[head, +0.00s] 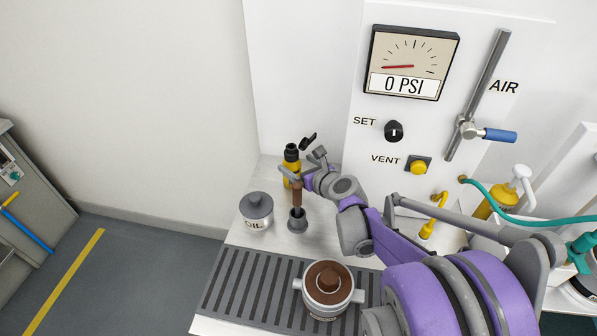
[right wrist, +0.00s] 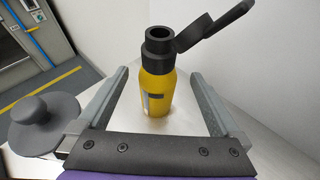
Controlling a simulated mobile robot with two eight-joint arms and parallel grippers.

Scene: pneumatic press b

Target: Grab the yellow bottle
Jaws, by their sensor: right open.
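The yellow bottle (head: 291,157) has a black neck and a flipped-open black cap. It stands upright at the back left of the white counter, partly hidden by my right gripper in the head view. My right gripper (head: 298,176) is open at the bottle. In the right wrist view the bottle (right wrist: 157,92) stands between the two spread fingers of my right gripper (right wrist: 160,95), with a gap on both sides. My left gripper is not in view.
A grey-lidded oil pot (head: 256,212) stands left of the gripper; its lid (right wrist: 42,122) is close to the left finger. A tamper (head: 297,222) stands just in front. A metal cup with brown contents (head: 329,289) sits on the slotted grate (head: 246,285). The press panel (head: 365,200) rises behind.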

